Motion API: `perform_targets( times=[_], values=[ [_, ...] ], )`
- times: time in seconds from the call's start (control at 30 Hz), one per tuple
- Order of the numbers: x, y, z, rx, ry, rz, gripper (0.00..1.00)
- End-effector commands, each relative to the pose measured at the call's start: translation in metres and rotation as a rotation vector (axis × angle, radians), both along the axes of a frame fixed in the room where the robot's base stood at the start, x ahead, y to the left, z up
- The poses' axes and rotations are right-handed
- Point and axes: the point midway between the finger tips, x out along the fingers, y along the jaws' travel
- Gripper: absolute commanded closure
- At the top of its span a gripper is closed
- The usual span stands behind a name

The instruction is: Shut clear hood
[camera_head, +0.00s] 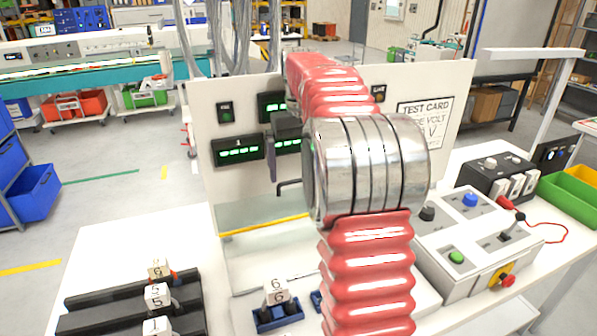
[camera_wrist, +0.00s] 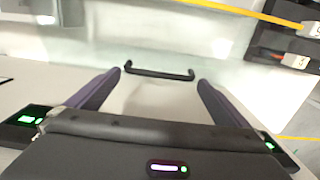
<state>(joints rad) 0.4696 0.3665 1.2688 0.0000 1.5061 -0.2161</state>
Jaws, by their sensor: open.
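The clear hood (camera_head: 255,216) is a see-through panel with a yellow strip along its lower edge, in front of the upright test panel. The yellow strip (camera_wrist: 240,12) also crosses the top of the wrist view. A black bar handle (camera_wrist: 160,72) is attached to the hood; a bit of it shows in the head view (camera_head: 289,185). My gripper (camera_wrist: 160,84) is open, with its two dark fingers on either side of the handle, their tips near its ends, holding nothing. In the head view my gripper (camera_head: 273,172) is mostly hidden behind my red arm. The hood's right part is hidden too.
The white test panel (camera_head: 440,82) with green displays stands behind the hood. Numbered blocks on black rails (camera_head: 130,305) and a blue holder (camera_head: 278,318) are in front. A control box (camera_head: 480,245) stands on the right. Bare bench lies at the left.

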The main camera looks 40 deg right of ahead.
Motion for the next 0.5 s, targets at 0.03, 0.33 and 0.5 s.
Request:
perform_targets(
  times=[0.03,0.33,0.5],
  values=[
    [0.000,0.000,-0.006,0.001,0.002,0.000,0.00],
    [0.000,0.000,-0.016,0.000,0.000,0.000,0.00],
    [0.000,0.000,-0.016,0.000,0.000,-0.001,0.02]
  ],
)
